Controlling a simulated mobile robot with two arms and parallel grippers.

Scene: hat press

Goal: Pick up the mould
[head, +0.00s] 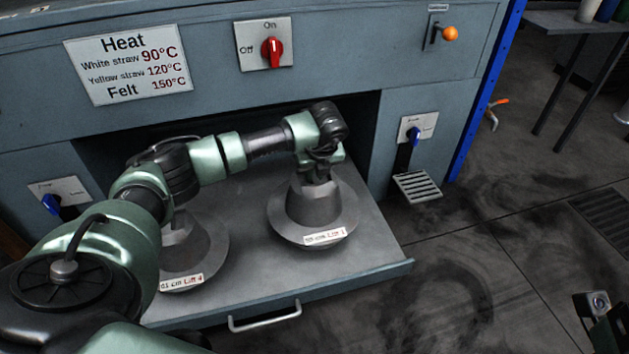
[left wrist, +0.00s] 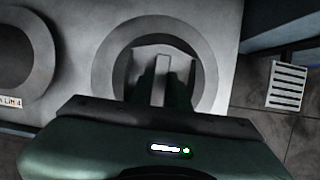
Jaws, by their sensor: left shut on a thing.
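Two grey hat-shaped moulds with wide brims stand on the pulled-out drawer tray (head: 370,268). The right mould (head: 315,228) carries a white label with red print on its brim. My left gripper (head: 317,176) reaches down onto its top and is shut on it. In the left wrist view my left gripper (left wrist: 160,85) sits over this mould (left wrist: 108,65), hiding part of its top. The mould appears upright, on or very near the tray. The left mould (head: 205,252) is partly hidden behind my left arm; it also shows in the left wrist view (left wrist: 42,55). My right gripper is not clearly visible.
The grey press body (head: 350,60) overhangs the drawer opening. It has a heat sign (head: 128,65), a red On/Off knob (head: 271,52) and an orange-tipped lever (head: 449,34). A drawer handle (head: 265,317) is at the front. A small slatted step (head: 417,187) juts out at right. Floor is open to the right.

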